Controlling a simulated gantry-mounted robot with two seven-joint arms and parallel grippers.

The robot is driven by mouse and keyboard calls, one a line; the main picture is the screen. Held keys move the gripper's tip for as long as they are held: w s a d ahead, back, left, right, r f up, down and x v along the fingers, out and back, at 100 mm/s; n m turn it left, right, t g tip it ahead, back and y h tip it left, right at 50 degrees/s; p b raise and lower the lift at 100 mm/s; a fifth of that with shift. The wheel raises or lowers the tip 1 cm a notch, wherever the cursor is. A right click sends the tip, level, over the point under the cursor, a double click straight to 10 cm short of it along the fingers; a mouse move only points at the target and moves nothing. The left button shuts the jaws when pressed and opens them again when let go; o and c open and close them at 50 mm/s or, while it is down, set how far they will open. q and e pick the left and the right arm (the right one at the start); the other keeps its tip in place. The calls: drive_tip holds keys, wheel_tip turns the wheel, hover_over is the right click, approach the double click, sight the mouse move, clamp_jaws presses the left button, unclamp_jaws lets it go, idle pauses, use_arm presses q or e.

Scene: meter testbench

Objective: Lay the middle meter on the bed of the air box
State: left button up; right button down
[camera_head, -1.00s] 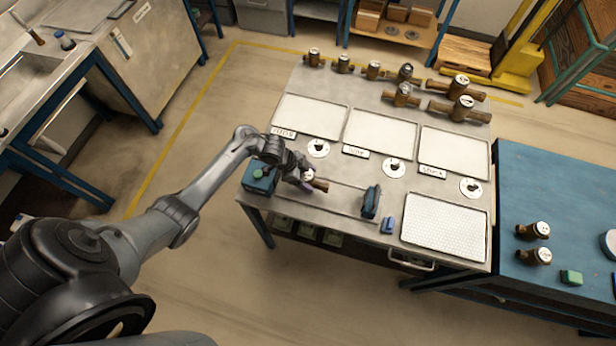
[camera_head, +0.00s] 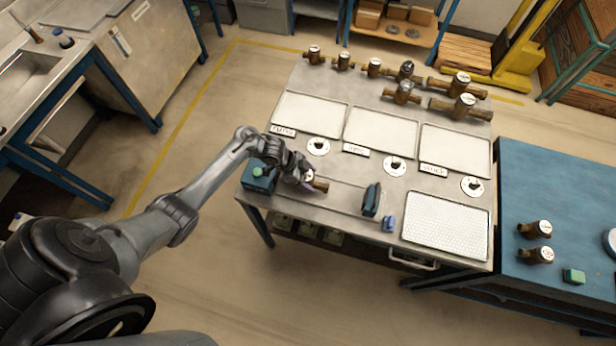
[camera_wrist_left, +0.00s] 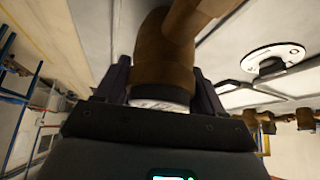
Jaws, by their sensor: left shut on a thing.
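My left gripper (camera_head: 307,179) is shut on a brass-brown meter (camera_head: 320,186) with a white dial. It holds the meter over the left part of the air box's bed (camera_head: 345,199), beside the teal end block (camera_head: 259,177) with a green button. A second teal block (camera_head: 371,200) stands at the bed's right end. In the left wrist view, the gripper's two dark fingers (camera_wrist_left: 162,88) flank the meter's round head, and its brown pipe body (camera_wrist_left: 165,60) lies beyond. I cannot tell whether the meter touches the bed. My right gripper is not in view.
Several other meters (camera_head: 403,93) stand along the bench's back edge. Three pale trays (camera_head: 380,132) with labels and round dial plates (camera_head: 394,166) lie in front of them. A white perforated tray (camera_head: 445,226) and a small blue object (camera_head: 389,224) are to the right of the bed.

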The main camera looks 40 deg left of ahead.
use_arm(q)
drive_tip(key=shift+w, duration=0.1)
drive_tip(key=o, duration=1.7)
drive_tip(key=shift+o, duration=0.2)
drive_tip(key=shift+f, duration=0.1)
drive_tip(key=shift+f, duration=0.1)
drive_tip(key=shift+r, duration=0.2)
wheel_tip(320, 180, up, 7)
drive_tip(key=p, duration=0.7)
drive_tip(key=shift+f, duration=0.1)
drive_tip(key=shift+f, duration=0.1)
